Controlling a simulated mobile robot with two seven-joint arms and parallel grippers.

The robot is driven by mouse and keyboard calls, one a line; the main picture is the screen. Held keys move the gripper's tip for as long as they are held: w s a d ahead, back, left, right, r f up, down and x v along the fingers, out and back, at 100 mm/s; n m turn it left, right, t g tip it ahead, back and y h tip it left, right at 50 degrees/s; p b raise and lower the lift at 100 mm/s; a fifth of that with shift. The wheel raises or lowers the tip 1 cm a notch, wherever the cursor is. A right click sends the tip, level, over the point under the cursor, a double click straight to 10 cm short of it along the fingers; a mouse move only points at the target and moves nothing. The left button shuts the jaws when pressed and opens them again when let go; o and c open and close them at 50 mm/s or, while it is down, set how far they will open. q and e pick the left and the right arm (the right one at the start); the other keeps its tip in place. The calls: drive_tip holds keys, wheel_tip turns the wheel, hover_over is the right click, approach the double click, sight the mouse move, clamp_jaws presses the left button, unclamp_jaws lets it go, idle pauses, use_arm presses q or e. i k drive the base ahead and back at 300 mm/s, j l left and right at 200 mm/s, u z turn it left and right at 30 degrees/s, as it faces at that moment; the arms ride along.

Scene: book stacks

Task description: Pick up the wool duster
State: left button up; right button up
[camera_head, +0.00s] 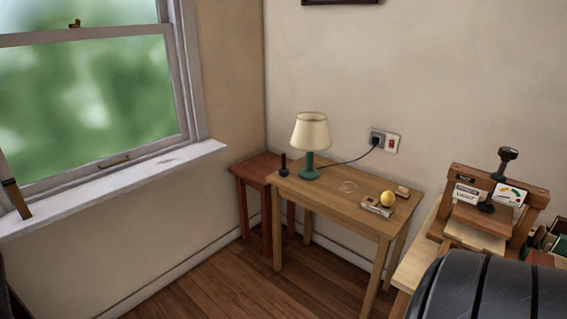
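I cannot pick out a wool duster for certain in the head view. A brown, stick-like object (15,197) with a dark upper end leans at the left end of the window sill, cut by the picture edge; I cannot tell what it is. A small yellow rounded thing (387,198) sits on a small flat holder (377,208) on the wooden table (335,205). Neither of my grippers is in view.
A lamp (310,135), a dark upright object (283,167) and a small block (402,191) stand on the table. A reddish side table (256,170) is behind it. A wooden press-like stand (484,210) is at right. The floor (215,285) in front is clear.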

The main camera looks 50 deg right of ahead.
sight(284, 171)
drive_tip(key=l+z, duration=0.15)
drive_tip(key=z, duration=0.35)
drive_tip(key=l+z, duration=0.2)
drive_tip(key=z, duration=0.3)
drive_tip(key=l+z, duration=0.15)
drive_tip(key=z, duration=0.35)
